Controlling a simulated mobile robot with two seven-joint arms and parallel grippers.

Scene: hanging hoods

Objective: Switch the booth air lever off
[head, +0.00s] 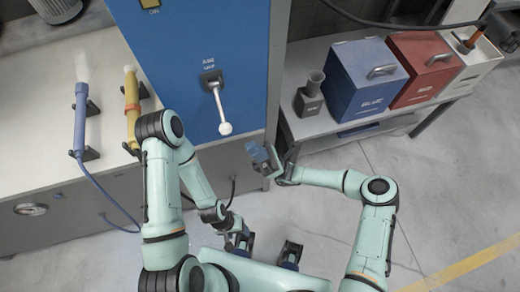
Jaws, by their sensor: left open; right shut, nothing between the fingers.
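The booth air lever (218,103) is a white rod with a round white knob, on a dark mount on the front of a blue cabinet (185,60). It hangs down from its mount, its knob end slightly to the right. The small label above the mount is too small to read surely. My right gripper (261,154) is shut and empty, below and to the right of the knob and apart from it. My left gripper (239,241) is open, low in the picture, well below the lever; my arm partly hides it.
An "ON" plate (151,4) is high on the cabinet. A blue-handled tool (81,120) and a yellow one (131,105) rest in holders on the left counter (35,120).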

